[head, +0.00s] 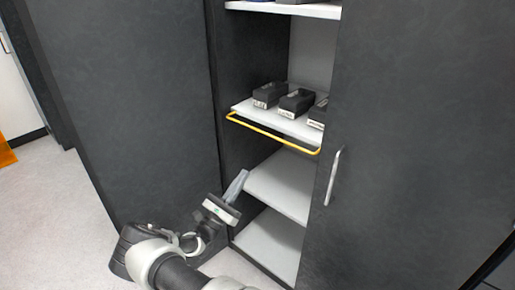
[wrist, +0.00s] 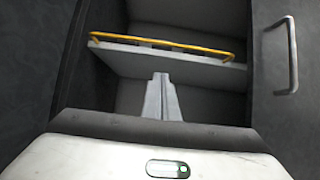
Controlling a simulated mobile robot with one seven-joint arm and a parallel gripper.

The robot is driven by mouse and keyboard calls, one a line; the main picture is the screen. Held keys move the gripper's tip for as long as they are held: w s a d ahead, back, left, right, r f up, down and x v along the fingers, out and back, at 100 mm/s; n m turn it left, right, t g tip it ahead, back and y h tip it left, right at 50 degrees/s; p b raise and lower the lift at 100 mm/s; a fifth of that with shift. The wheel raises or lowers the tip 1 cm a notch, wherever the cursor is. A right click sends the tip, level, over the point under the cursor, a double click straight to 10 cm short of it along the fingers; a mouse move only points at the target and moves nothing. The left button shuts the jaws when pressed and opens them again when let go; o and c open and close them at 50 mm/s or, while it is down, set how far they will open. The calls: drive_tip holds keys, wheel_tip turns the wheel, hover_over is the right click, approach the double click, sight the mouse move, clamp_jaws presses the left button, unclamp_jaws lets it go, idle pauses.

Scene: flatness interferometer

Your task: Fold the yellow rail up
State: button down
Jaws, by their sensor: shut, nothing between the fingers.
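The yellow rail (head: 272,133) is a thin bar with bent ends along the front edge of a white shelf in the dark cabinet. In the head view it sits slightly in front of and below the shelf edge. In the wrist view the rail (wrist: 160,42) runs across the upper middle, near the shelf's front edge. My gripper (head: 242,174) is shut and empty, below the rail and in front of the lower shelves. Its fingers (wrist: 162,80) point toward the shelf in the wrist view, apart from the rail.
The railed shelf (head: 270,117) holds several dark boxes (head: 296,101) with white labels. Two lower shelves (head: 280,184) look empty. Another shelf (head: 290,8) is above. A dark door (head: 420,130) with a silver handle (head: 333,176) stands at right. Floor is clear at left.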

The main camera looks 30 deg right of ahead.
drive_tip(key=a+r+x, duration=0.1)
drive_tip(key=r+x, duration=0.1)
drive_tip(key=x, duration=1)
drive_tip(key=shift+s+r+b, duration=0.15)
drive_tip(key=shift+r+b, duration=0.25)
drive_tip(key=shift+r, duration=0.05)
drive_tip(key=shift+r, duration=0.1)
drive_tip(key=shift+r+y+p, duration=0.25)
drive_tip(key=shift+y+p, duration=0.15)
drive_tip(key=shift+p, duration=0.6)
